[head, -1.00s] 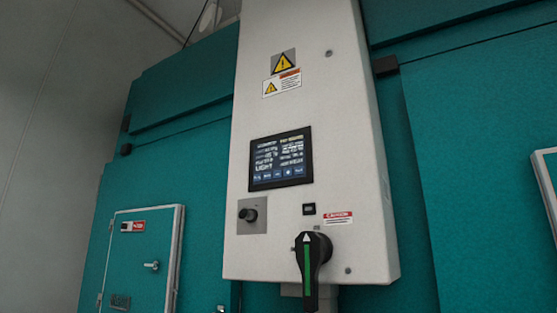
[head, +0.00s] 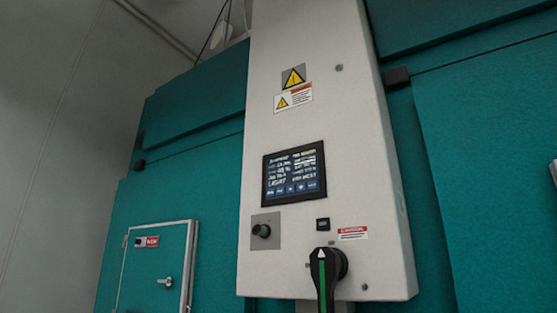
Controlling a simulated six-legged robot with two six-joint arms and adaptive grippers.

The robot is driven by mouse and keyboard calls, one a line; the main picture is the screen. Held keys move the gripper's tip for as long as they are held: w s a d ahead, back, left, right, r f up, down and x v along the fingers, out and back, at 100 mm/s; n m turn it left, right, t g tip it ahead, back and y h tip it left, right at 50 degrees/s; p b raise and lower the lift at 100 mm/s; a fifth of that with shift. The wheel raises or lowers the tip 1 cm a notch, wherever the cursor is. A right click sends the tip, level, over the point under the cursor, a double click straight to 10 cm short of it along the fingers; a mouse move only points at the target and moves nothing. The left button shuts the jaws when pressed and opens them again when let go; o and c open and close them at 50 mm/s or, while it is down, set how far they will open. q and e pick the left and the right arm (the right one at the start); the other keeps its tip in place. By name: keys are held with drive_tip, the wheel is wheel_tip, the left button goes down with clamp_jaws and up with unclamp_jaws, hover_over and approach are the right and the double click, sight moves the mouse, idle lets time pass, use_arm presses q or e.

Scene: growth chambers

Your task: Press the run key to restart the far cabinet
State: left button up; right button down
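A tall white control box (head: 315,110) is mounted on the front of the teal cabinet (head: 212,160). Its dark touch screen (head: 293,175) is lit, with rows of white text and a row of small blue keys (head: 291,190) along the bottom edge. The key labels are too small to read, so I cannot tell which one is the run key. A black knob (head: 261,230) on a grey plate and a small black switch (head: 322,224) sit below the screen. Neither gripper is in view.
A small teal door (head: 155,265) with a white frame and a lever handle is at lower left. Yellow warning labels (head: 293,77) are above the screen, and a red-topped caution label (head: 353,233) is beside the switch. A plain grey wall (head: 60,130) is at left.

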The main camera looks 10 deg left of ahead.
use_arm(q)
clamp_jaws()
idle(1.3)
